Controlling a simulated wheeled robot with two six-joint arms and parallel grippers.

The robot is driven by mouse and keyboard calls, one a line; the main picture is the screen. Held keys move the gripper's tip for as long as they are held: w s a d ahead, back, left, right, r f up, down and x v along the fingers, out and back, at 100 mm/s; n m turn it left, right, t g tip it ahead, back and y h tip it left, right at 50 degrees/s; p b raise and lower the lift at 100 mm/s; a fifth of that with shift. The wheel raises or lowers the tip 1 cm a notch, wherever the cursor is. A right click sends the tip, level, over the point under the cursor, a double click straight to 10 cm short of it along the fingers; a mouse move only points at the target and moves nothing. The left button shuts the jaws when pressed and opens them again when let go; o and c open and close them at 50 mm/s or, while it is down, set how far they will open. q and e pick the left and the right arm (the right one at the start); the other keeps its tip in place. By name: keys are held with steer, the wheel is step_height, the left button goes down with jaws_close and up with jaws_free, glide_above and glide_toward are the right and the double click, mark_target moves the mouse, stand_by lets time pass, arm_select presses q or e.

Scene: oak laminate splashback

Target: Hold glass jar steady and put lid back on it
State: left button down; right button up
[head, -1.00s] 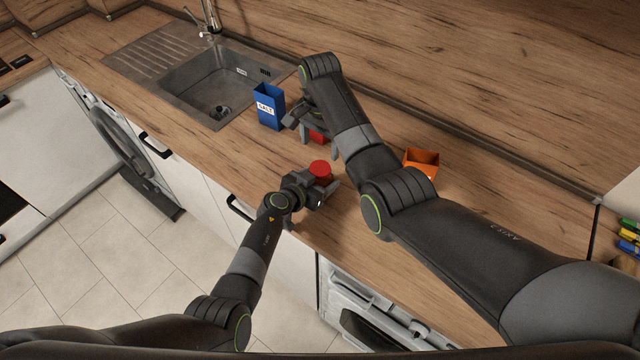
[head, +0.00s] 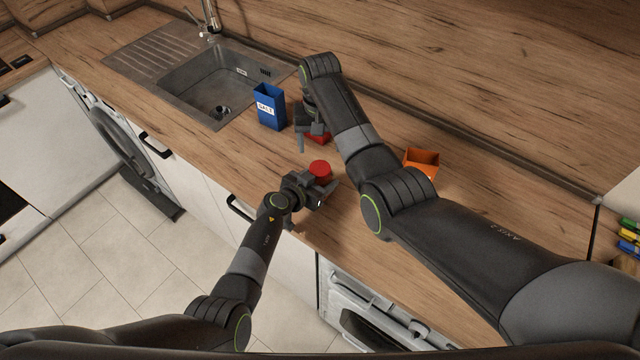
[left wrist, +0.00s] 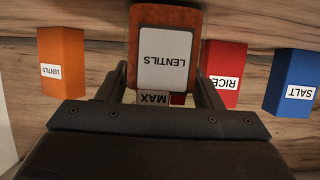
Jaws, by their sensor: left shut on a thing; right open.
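The glass jar (left wrist: 165,60), with orange-brown contents and a LENTILS label, is between the fingers of my left gripper (left wrist: 163,92) in the left wrist view. In the head view that gripper (head: 320,187) is shut on the jar near the counter's front edge. A round red top, which looks like the lid (head: 320,168), shows over the jar. I cannot tell whether it is fully seated. My right gripper (head: 312,138) is open and empty, behind the jar and in front of a red box.
A blue SALT box (head: 270,107) stands left of my right gripper. The red RICE box (left wrist: 222,72) is partly hidden by that gripper in the head view. An orange LENTILS box (head: 421,162) stands right of my right arm. The sink (head: 215,85) is at the back left.

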mark_target(320, 168)
steer(key=n, duration=0.4)
steer(key=shift+n, duration=0.4)
steer(key=n, duration=1.3)
steer(key=shift+n, duration=0.4)
steer(key=n, duration=0.2)
steer(key=shift+n, duration=0.4)
steer(key=n, duration=0.7)
steer(key=shift+f, duration=0.1)
steer(key=shift+f, duration=3.85)
